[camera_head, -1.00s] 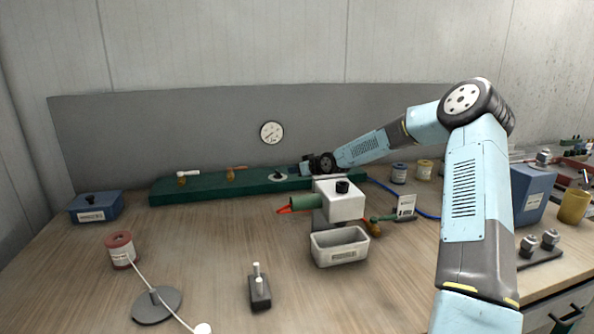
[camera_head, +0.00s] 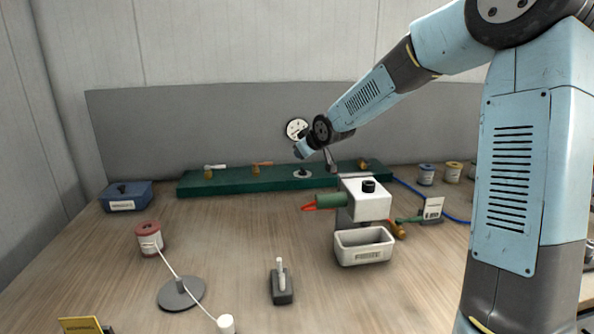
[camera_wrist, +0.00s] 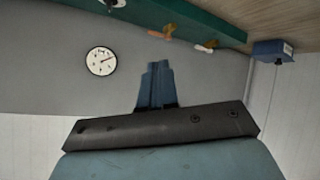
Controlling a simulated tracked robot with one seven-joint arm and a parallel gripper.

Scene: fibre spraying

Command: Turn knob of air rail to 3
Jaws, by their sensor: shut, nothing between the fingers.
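The air rail (camera_head: 225,184) is a long green bar along the back of the bench, at the foot of the grey panel. Its knob (camera_head: 302,173) sits on a pale round dial plate on top of the rail; its number setting is too small to read. The plate's edge also shows at the top of the wrist view (camera_wrist: 112,3). My gripper (camera_head: 299,152) is above the knob, apart from it. In the wrist view its blue fingers (camera_wrist: 157,66) are together and empty, in front of the panel.
A round gauge (camera_head: 297,129) is on the panel close behind my wrist. Orange-handled (camera_head: 262,164) and white-handled (camera_head: 215,167) valves stand on the rail to the left. A white box device (camera_head: 365,203) and a white bin (camera_head: 363,247) stand in front.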

